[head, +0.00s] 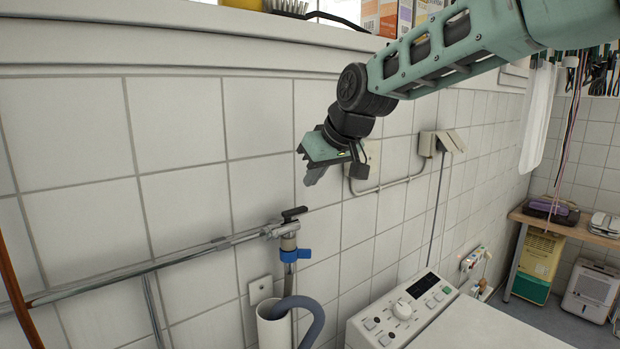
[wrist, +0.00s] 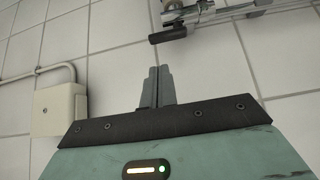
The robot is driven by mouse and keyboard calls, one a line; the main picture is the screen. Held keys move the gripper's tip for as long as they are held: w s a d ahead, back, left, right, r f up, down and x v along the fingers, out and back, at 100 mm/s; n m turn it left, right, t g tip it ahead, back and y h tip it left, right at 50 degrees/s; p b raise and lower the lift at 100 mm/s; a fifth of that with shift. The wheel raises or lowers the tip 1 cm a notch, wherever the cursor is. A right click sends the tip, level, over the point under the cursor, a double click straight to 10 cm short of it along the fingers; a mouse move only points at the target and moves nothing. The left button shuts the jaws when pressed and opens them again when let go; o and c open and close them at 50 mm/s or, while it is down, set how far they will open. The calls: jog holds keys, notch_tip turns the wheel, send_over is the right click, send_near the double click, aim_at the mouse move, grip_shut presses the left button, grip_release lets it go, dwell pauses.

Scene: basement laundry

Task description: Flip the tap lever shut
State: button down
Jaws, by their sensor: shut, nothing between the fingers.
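The tap (head: 284,232) is a metal fitting at the right end of a horizontal wall pipe, with a blue collar below it. Its black lever (head: 294,212) lies roughly level across the top, its tip pointing right. My gripper (head: 308,177) is shut and empty, above and slightly right of the lever and apart from it. In the wrist view my closed fingers (wrist: 157,72) point toward the wall area beside the tap. The black lever (wrist: 167,36) shows there just beyond the fingertips, with the metal tap body (wrist: 182,10) behind it.
A washing machine (head: 412,305) with a control panel stands below right. A grey hose (head: 312,308) and a white standpipe (head: 272,326) are under the tap. A socket box (head: 365,160) and conduit are on the tiled wall near my gripper. A ledge (head: 180,45) runs above.

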aim_at(305, 208)
jog(key=p+x, duration=0.2)
jog(key=x, duration=0.6)
jog(key=shift+f+p, duration=0.1)
jog(key=shift+p, duration=0.3)
jog(key=shift+s+d+m+t+h, duration=0.1)
jog(key=shift+s+m+t+h, duration=0.2)
jog(key=shift+m, duration=0.4)
jog(key=m+h, duration=0.2)
jog(key=shift+s+d+m+t, duration=0.1)
jog(key=shift+s+m+t, duration=0.2)
jog(key=m+h, duration=0.1)
jog(key=s+m+h+b, duration=0.1)
jog(key=m, duration=0.1)
jog(key=m+h+b, duration=0.1)
jog(key=shift+s+d+m, duration=0.15)
jog(key=shift+d+m, duration=0.1)
jog(key=shift+m, duration=0.05)
jog(key=m+h, duration=0.1)
jog(key=m, duration=0.1)
jog(key=s+m+g+h, duration=0.1)
jog(key=m, duration=0.1)
jog(key=s+m+h+p, duration=0.1)
jog(key=m+h, duration=0.1)
jog(key=shift+a+m+g, duration=0.15)
jog(key=shift+m+g, duration=0.15)
jog(key=shift+g, duration=0.1)
jog(key=shift+s, duration=0.1)
